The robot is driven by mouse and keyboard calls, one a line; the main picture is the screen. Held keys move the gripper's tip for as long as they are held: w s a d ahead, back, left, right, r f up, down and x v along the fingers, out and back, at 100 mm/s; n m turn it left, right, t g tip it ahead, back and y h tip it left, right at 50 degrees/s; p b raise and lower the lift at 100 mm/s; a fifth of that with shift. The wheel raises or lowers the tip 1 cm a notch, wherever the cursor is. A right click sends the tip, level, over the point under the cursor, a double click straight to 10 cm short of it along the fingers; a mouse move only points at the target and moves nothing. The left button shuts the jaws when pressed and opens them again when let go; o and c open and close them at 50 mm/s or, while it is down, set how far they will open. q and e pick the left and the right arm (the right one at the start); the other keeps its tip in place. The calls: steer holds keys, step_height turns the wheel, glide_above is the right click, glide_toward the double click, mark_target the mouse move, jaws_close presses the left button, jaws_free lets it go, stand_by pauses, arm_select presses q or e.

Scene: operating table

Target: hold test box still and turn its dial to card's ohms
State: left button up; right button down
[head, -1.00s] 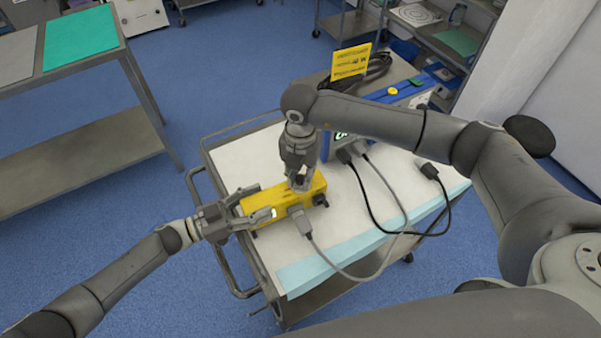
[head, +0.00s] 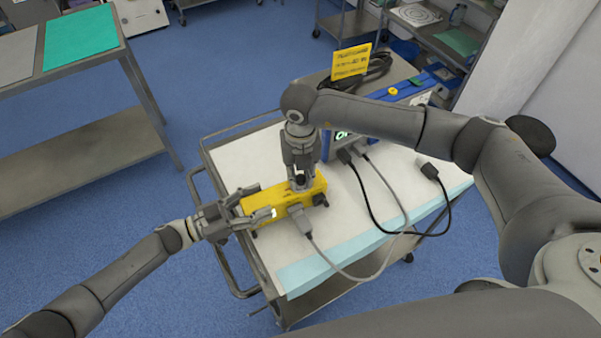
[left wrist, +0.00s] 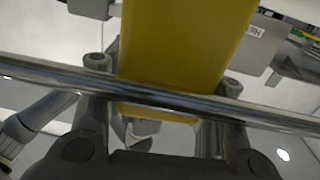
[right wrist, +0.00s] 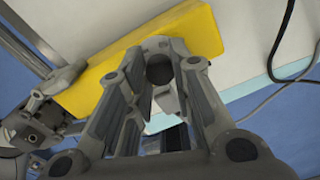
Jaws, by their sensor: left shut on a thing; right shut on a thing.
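The yellow test box (head: 262,198) lies on the white-topped cart. It also shows in the left wrist view (left wrist: 180,45) and in the right wrist view (right wrist: 118,58). My left gripper (head: 256,208) is shut on the left end of the box, with one finger on each side. My right gripper (head: 300,185) points down onto the top of the box near its right part. It is shut on the dark round dial (right wrist: 160,70), which its fingers partly hide. The dial's setting cannot be read. The yellow card (head: 351,61) stands upright at the back; its print is too small to read.
A blue device (head: 338,143) with a green display stands behind the box, partly hidden by my right arm. A grey cable plug (head: 300,220) sits at the box's front side. Cables cross the cart's right part. The cart's left top (head: 225,165) is clear.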

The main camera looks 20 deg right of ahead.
mark_target(300, 177)
steer(key=n, duration=1.2)
steer(key=shift+n, duration=0.3)
stand_by(0.4)
steer(key=c, duration=1.2)
jaws_free()
steer(key=shift+c, duration=0.2)
steer(key=shift+r, duration=0.15)
step_height(300, 177, up, 12)
